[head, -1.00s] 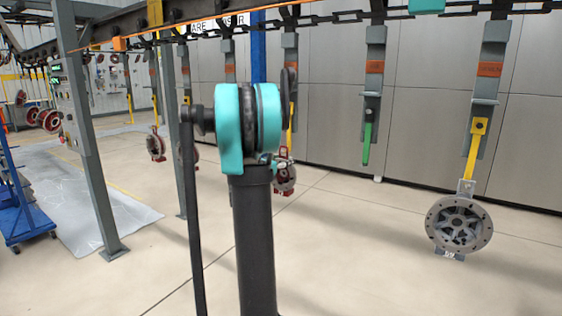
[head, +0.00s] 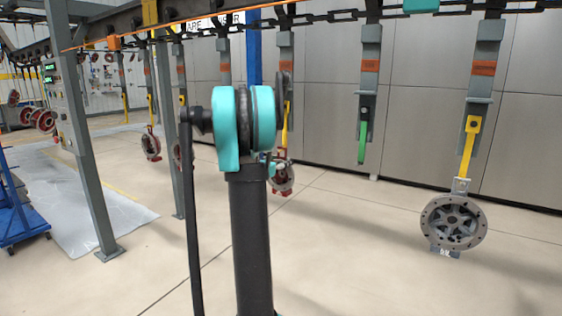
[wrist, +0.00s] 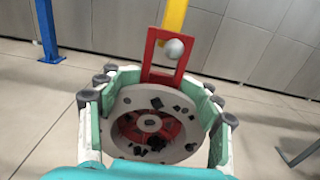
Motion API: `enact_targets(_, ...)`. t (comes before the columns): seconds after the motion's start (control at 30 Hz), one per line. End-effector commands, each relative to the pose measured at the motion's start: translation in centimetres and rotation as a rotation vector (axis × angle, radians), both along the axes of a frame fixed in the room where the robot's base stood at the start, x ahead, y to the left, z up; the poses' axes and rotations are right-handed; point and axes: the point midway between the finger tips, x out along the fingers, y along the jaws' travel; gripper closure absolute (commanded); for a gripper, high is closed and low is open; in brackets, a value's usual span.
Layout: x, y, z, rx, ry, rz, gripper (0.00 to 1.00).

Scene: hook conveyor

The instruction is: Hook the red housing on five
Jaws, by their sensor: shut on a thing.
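The red housing (wrist: 150,128) is in the wrist view, a round grey-rimmed flange with a red centre and a red rectangular frame (wrist: 152,60) on top. My gripper (wrist: 158,112) is shut around its rim. A yellow hook (wrist: 175,15) comes down to the frame's top, and a pale round knob (wrist: 175,49) shows at its lower end, in the frame's opening. I cannot tell whether the frame bears on the hook. In the head view the red housing (head: 284,181) hangs low under a yellow hook (head: 286,125), partly hidden by my arm. No number five is readable.
Right of it, a carrier with a green hook (head: 362,142) hangs empty. Farther right, a grey housing (head: 453,223) hangs on a yellow hook (head: 468,146). A grey post (head: 75,130) and blue cart (head: 20,205) stand left.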

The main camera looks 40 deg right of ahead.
Motion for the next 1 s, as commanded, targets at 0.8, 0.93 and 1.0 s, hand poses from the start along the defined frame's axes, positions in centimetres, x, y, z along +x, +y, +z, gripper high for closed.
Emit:
enact_targets(0.8, 0.01, 0.01, 0.02, 0.000, 0.000, 0.000, 0.11)
enact_targets(0.93, -0.05, 0.26, -0.05, 0.001, -0.001, 0.001, 0.11)
enact_targets(1.0, -0.22, 0.82, -0.02, 0.000, 0.000, 0.002, 0.11)
